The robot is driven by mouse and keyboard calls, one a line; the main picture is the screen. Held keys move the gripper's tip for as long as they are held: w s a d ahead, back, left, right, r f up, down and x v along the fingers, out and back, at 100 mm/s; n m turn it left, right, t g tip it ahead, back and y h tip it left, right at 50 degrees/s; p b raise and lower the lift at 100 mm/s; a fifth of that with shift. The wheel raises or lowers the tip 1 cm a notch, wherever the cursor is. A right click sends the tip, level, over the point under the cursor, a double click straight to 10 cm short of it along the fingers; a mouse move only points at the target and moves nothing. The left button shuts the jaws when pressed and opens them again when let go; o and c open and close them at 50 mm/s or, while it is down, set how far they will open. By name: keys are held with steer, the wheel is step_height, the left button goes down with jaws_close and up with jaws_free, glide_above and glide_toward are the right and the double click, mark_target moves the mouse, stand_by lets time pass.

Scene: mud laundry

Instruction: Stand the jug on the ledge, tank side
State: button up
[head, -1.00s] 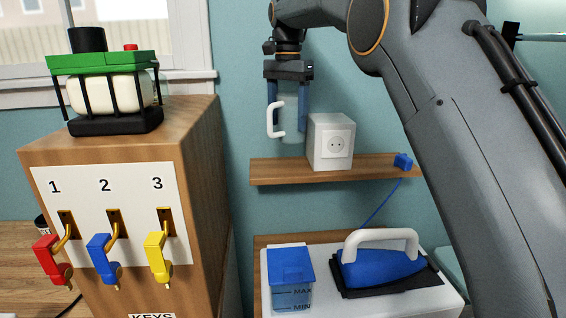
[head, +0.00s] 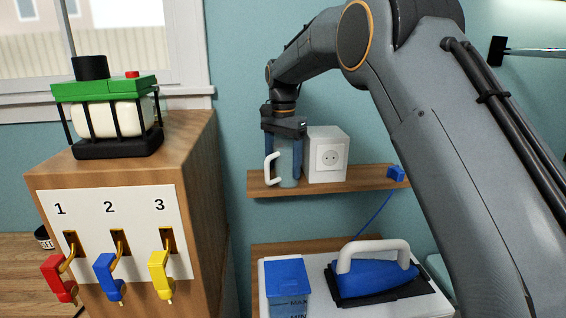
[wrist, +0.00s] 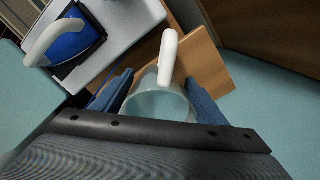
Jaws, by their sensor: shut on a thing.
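The jug (head: 286,170) is a clear, bluish vessel with a white handle that points left in the head view. My gripper (head: 283,172) is shut on it from above, one finger on each side. The jug is upright at the left part of the wooden ledge (head: 260,190), left of the socket box; its base is at ledge height, but I cannot tell whether it touches. In the wrist view the jug (wrist: 160,104) is between the blue fingers, with its open rim toward me. The blue-lidded tank (head: 287,279) is below the ledge.
A white socket box (head: 328,156) is close beside my gripper on the ledge. A blue plug (head: 396,174) with a cord is at its right end. A blue iron (head: 375,272) stands below.

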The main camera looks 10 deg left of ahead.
steer(key=o, duration=1.5)
steer(key=shift+f, duration=0.1)
steer(key=shift+o, duration=0.2)
step_height(320, 180, up, 12)
steer(key=b, duration=0.4)
steer(key=shift+s, duration=0.1)
